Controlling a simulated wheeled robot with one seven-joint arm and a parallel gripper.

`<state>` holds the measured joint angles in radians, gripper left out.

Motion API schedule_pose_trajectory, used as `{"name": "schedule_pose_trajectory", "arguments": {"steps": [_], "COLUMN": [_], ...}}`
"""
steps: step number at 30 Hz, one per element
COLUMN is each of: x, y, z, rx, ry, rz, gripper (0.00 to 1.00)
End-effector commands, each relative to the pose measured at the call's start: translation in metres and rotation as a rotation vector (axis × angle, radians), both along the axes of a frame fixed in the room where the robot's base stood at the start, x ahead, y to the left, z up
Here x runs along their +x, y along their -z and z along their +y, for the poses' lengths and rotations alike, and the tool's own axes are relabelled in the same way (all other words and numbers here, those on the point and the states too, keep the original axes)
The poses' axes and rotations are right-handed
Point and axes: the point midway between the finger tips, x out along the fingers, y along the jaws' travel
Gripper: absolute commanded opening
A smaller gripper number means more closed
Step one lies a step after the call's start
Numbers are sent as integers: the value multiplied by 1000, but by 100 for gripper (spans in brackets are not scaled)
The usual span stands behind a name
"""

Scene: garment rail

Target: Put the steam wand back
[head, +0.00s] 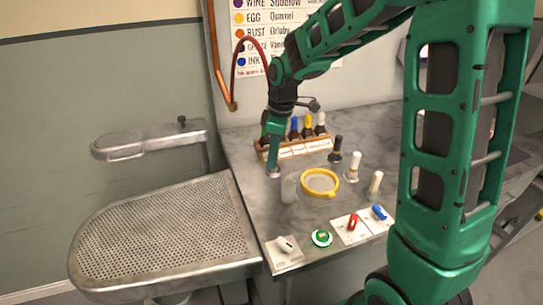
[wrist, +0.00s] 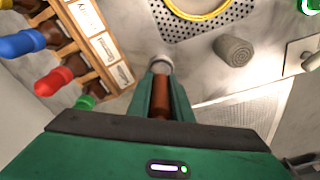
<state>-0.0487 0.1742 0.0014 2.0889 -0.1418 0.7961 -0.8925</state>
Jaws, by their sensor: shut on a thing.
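My gripper (head: 272,150) points down over the grey counter, just in front of the bottle rack. In the wrist view its two green fingers (wrist: 161,97) are shut on a reddish-brown cylinder with a pale round end, which looks like the steam wand (wrist: 160,106). The pale end (head: 273,172) shows below the fingers in the head view; I cannot tell whether it touches the counter. A dark red hose (head: 235,62) arcs from the copper pipe (head: 213,50) on the wall towards my wrist, where the arm hides its end. I cannot make out a holder for the wand.
The wooden rack (head: 297,147) of colour-capped bottles stands close behind my gripper. To the right are a yellow ring (head: 320,182) and several small upright pieces. Knobs and a green button (head: 321,238) line the front edge. A perforated pressing board (head: 165,235) lies left.

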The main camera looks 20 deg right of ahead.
Motion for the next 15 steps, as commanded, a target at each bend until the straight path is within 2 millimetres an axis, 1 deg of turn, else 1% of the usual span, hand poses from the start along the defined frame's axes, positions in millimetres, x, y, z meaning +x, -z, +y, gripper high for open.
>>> {"name": "schedule_pose_trajectory", "arguments": {"steps": [5,14,15], "x": [0,0,0], "y": [3,3,3], "z": [0,0,0], "rx": [0,0,0], "ry": [0,0,0], "rz": [0,0,0], "gripper": [0,0,26]}}
